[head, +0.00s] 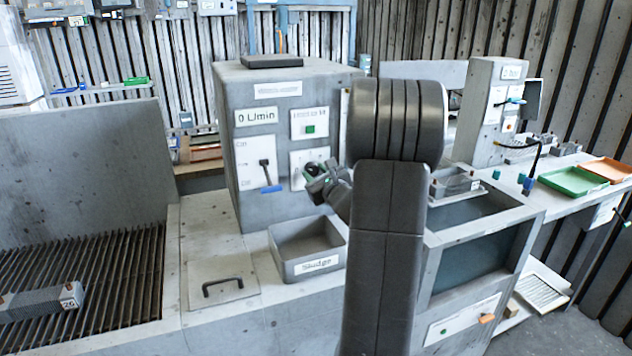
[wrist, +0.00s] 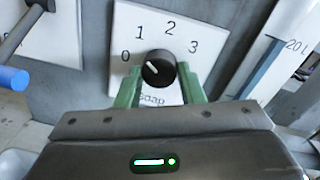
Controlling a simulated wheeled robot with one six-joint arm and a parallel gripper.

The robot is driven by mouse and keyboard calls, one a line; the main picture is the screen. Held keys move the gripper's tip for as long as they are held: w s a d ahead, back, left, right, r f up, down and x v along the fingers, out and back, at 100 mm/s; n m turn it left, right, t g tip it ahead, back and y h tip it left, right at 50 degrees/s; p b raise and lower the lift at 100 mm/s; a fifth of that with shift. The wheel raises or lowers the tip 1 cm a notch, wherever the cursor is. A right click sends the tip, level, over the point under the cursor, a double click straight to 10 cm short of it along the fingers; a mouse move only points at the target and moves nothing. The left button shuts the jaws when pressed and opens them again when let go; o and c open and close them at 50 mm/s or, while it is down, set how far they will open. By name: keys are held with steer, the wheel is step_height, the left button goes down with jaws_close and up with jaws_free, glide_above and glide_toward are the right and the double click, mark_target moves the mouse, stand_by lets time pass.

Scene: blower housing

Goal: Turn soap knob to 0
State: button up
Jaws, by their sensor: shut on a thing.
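The soap knob (wrist: 158,68) is a round black dial with a white pointer mark, on a white plate (wrist: 203,22) marked 0, 1, 2, 3 and "soap". The pointer slants to the upper left, between 0 and 1. My gripper (wrist: 161,86) has its two green fingers on either side of the knob, shut on it. In the head view my gripper (head: 318,182) is at the front of the grey cabinet, where it hides most of the knob and part of the plate.
A blue-handled lever (head: 268,177) is left of the knob. The cabinet (head: 240,205) also carries a "0 L/min" sign (head: 256,117) and a green button (head: 310,129). A "Sludge" bin (head: 317,264) stands below my gripper. A 20 L gauge (wrist: 270,65) is right of the knob.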

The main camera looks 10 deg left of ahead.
steer(key=n+b, duration=0.1)
steer(key=b, duration=0.1)
steer(key=n+b, duration=0.1)
steer(key=b, duration=0.1)
steer(key=n+b, duration=0.2)
steer(key=shift+f, duration=0.25)
steer(key=n+b, duration=0.1)
steer(key=b, duration=0.1)
steer(key=n+b, duration=0.2)
steer(key=shift+r, duration=0.25)
steer(key=shift+h, duration=0.3)
steer(key=o, duration=1)
steer(key=shift+r, duration=0.1)
steer(key=shift+s, duration=0.1)
steer(key=b+v, duration=0.1)
steer(key=v, duration=1.2)
steer(key=shift+s+d, duration=0.25)
steer(key=shift+d, duration=0.05)
